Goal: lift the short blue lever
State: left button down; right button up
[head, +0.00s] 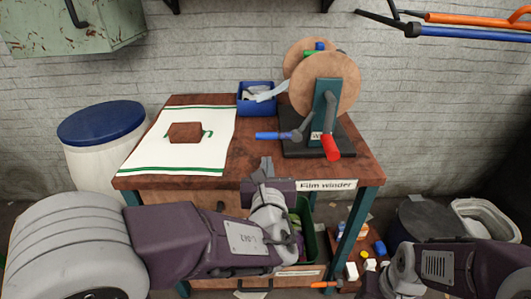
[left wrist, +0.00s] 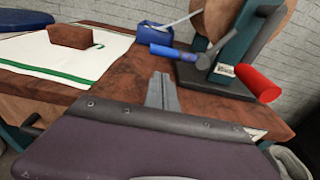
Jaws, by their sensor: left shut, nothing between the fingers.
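The short blue lever (head: 271,135) sticks out to the left from the base of the film winder, roughly level above the brown table. It also shows in the left wrist view (left wrist: 172,52), where its grey pivot end lies to the right. The winder (head: 322,84) has a teal upright, large tan discs and a second, longer lever with a red grip (head: 331,147). My left gripper (head: 266,164) is shut and empty over the table's front edge, nearer me than the blue lever and apart from it. My right arm shows at the lower right; its fingers are not visible.
The table (head: 239,163) carries a white cloth (head: 151,140) with a brown block (head: 185,132) on it at the left. A blue bin (head: 243,105) stands behind the blue lever. The red grip hangs close on the lever's right. Bare tabletop lies between my left gripper and the lever.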

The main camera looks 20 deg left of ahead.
aim_at(276, 136)
pick_arm(q)
jog(key=b+x, duration=0.2)
jog(key=x, duration=0.6)
jog(key=shift+w+a+f, duration=0.15)
jog(key=shift+w, duration=0.2)
jog(key=shift+w+a, duration=0.1)
jog(key=shift+w, duration=0.4)
